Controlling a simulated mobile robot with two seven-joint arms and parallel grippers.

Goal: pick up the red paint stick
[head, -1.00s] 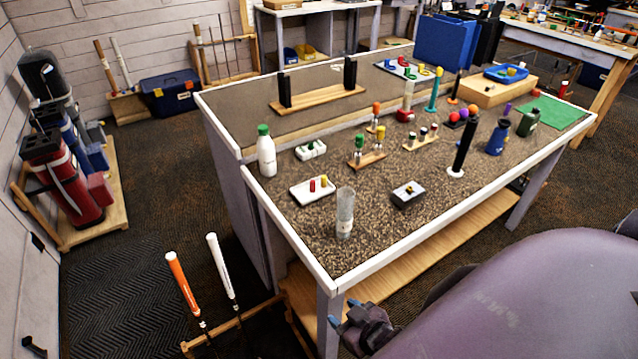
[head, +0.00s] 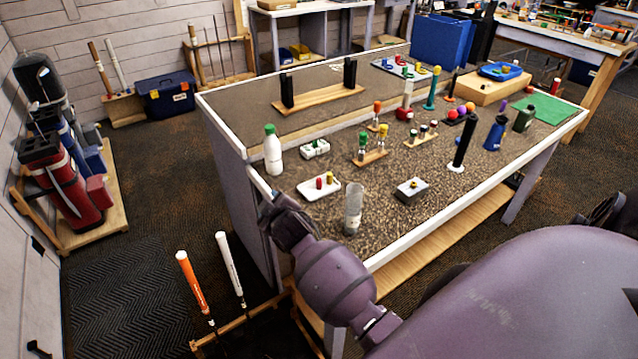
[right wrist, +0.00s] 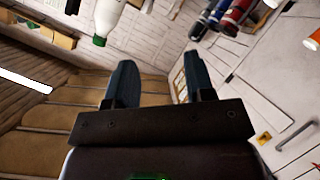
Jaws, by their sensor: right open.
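The red paint stick (head: 319,183) stands upright in a small white tray (head: 305,190) near the bench's left front edge. A yellow stick (head: 329,177) stands beside it in the same tray. My right gripper (head: 272,204) is at the bench's left edge, to the left of the tray and apart from it. In the right wrist view its two dark fingers (right wrist: 160,82) are spread with nothing between them. My left gripper is not in view.
A white bottle with green cap (head: 273,152) stands behind my right gripper. A clear cylinder (head: 353,208) stands right of the tray, near the front edge.

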